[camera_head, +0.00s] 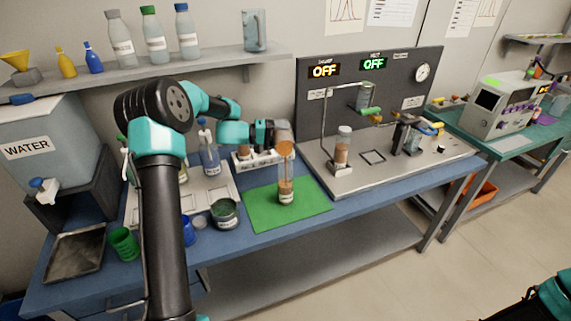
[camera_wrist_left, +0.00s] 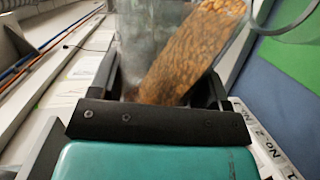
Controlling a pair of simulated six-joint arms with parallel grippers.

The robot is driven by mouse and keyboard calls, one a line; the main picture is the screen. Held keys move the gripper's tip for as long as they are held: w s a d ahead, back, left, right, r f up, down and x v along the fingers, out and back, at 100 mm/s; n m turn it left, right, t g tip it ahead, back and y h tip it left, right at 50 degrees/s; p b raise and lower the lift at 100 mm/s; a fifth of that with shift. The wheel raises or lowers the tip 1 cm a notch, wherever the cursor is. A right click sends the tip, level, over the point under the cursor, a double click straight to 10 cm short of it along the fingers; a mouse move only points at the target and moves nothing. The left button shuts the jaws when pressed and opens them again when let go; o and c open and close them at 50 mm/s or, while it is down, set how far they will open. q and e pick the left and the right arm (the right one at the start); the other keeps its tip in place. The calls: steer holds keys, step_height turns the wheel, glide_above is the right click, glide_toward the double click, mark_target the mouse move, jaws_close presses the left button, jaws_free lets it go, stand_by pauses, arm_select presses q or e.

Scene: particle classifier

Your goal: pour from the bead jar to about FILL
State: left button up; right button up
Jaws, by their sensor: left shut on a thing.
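My left gripper (camera_head: 276,133) is shut on a clear bead jar (camera_head: 286,148). The jar is tipped over, with its orange-tan open end toward the front. In the left wrist view, the jar's orange beads (camera_wrist_left: 200,48) lie in a steep slope against its clear wall, between the fingers (camera_wrist_left: 160,95). Directly below the jar mouth, a tall clear container (camera_head: 286,190) stands upright on a green mat (camera_head: 255,212). Orange-brown beads show inside it, and a label is on its lower part. Its fill mark is too small to read.
A rack with small jars (camera_head: 258,160) stands behind the mat. A bench apparatus with a bead-filled tube (camera_head: 342,152) stands to the right. The mat's front right is clear.

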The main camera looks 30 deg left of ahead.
arm_select(q)
steer(key=shift+s+d+r+m, duration=0.15)
steer(key=shift+s+r+m, duration=0.2)
steer(key=shift+m, duration=0.35)
stand_by(2.2)
steer(key=shift+w, duration=0.15)
steer(key=shift+w+a+f+n, duration=0.25)
steer(key=shift+f+n, duration=0.25)
steer(key=shift+n, duration=0.25)
steer(key=shift+w+a+f+n, duration=0.1)
steer(key=shift+w+f+n, duration=0.1)
steer(key=shift+f+n, duration=0.4)
steer(key=shift+n, duration=0.25)
